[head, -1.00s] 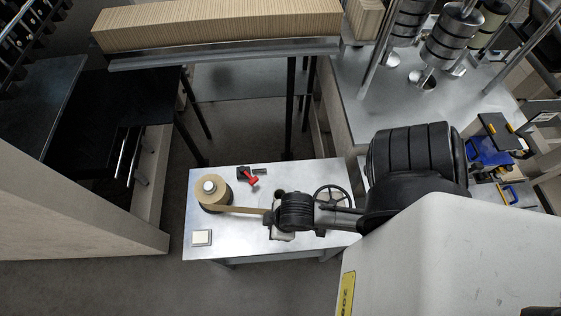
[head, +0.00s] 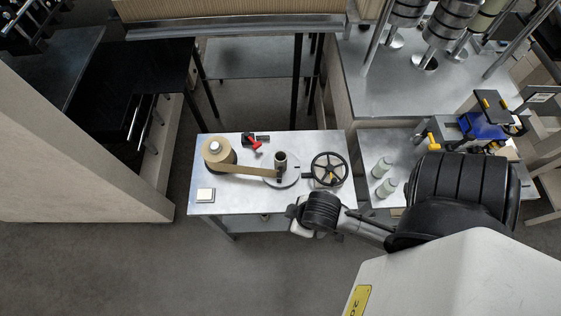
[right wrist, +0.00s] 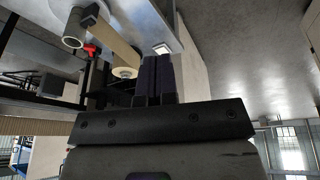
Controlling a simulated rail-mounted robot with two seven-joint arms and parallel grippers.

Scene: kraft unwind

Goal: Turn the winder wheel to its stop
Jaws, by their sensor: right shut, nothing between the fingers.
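The winder wheel (head: 343,170), a dark spoked handwheel, is at the right end of the small metal table and fully visible. Left of it, a dark upright core (head: 281,160) stands on a round plate (head: 287,183). A brown paper strip (head: 250,171) runs to the core from the kraft roll (head: 226,159) at the left. My right gripper (head: 292,213) is off the table's front edge, apart from the wheel and core. In the right wrist view its fingers (right wrist: 157,60) are shut and empty. My left gripper is not in view.
A red-handled tool (head: 254,145) lies behind the strip. A white square pad (head: 205,195) is at the table's (head: 235,199) front left. Two pale cylinders (head: 384,167) stand on a surface to the right. The floor in front is clear.

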